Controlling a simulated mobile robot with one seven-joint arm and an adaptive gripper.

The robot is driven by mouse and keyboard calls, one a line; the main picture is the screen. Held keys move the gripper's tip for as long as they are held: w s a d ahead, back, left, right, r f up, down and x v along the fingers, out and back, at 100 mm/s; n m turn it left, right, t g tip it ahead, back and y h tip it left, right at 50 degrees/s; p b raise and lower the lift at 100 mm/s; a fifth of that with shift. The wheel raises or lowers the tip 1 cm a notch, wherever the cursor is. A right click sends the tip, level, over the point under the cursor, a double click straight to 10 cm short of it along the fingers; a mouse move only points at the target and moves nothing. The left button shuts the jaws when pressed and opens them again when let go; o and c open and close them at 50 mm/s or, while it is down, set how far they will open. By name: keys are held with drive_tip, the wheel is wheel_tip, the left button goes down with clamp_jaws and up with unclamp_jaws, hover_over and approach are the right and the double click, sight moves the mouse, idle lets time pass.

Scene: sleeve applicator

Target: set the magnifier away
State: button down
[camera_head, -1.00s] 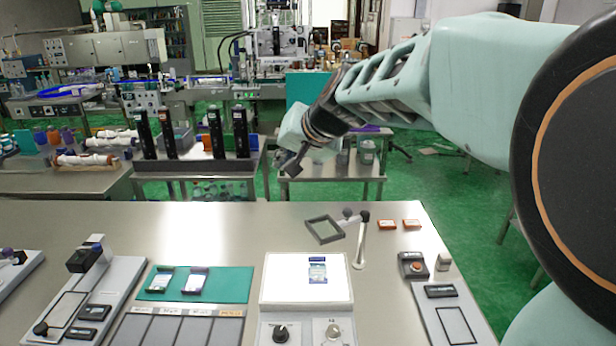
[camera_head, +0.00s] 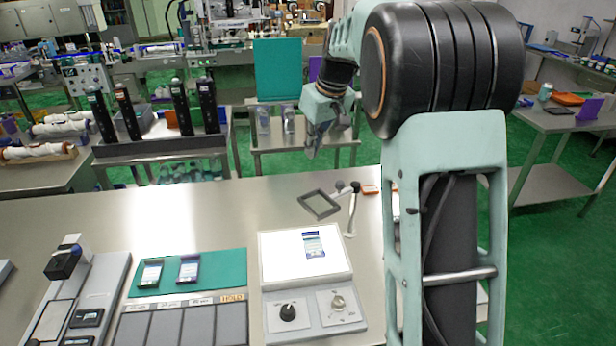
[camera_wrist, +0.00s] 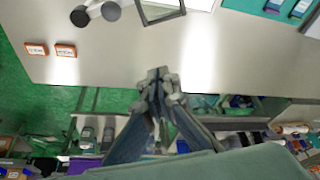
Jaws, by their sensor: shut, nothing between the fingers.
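The magnifier is a dark square frame (camera_head: 318,204) on a jointed arm with a pale post (camera_head: 352,212). Its frame hangs behind the lightbox (camera_head: 264,262), off the lit panel, to the left of the post. In the wrist view the frame's edge (camera_wrist: 163,17) is cut off at the top. My gripper (camera_head: 311,152) is shut and empty, pointing down beyond the bench's far edge, apart from the magnifier. Its fingertips meet in the wrist view (camera_wrist: 158,75). A blue-and-white labelled item (camera_head: 314,245) lies on the lit panel.
A teal mat (camera_head: 217,264) with two small labelled items lies left of the lightbox, behind grey slots (camera_head: 168,325). Small orange boxes (camera_wrist: 66,49) sit near the bench edge. My arm hides the bench's right side. Bare bench (camera_head: 150,207) lies at the back left.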

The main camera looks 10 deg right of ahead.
sight(330, 197)
drive_tip(key=shift+d+f, duration=0.1)
drive_tip(key=shift+d, duration=0.1)
wheel_tip(330, 197, down, 9)
drive_tip(key=p, duration=0.2)
drive_tip(key=shift+s+f, duration=0.2)
drive_tip(key=shift+s, duration=0.15)
idle(0.4)
drive_tip(key=shift+d, duration=0.1)
drive_tip(key=shift+s, duration=0.1)
